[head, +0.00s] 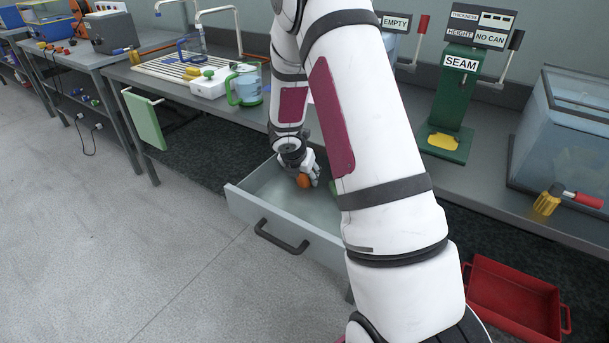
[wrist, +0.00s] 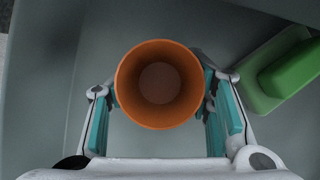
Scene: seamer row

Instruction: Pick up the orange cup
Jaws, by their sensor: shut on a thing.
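The orange cup (wrist: 160,117) is upright between the fingers of my gripper (wrist: 160,95) in the wrist view, with its open mouth facing the camera. Its inside looks empty. The teal finger pads touch it on both sides, so my gripper is shut on it. In the head view the orange cup (head: 304,181) shows small under my gripper (head: 308,177), inside the open grey drawer (head: 245,209). I cannot tell whether the cup's base rests on the drawer floor.
A green object (wrist: 290,72) lies in the drawer to the right of the cup. The drawer's walls surround my gripper, and the bench (head: 240,115) is above it. A red tray (head: 515,298) is on the floor at the right. The floor at left is clear.

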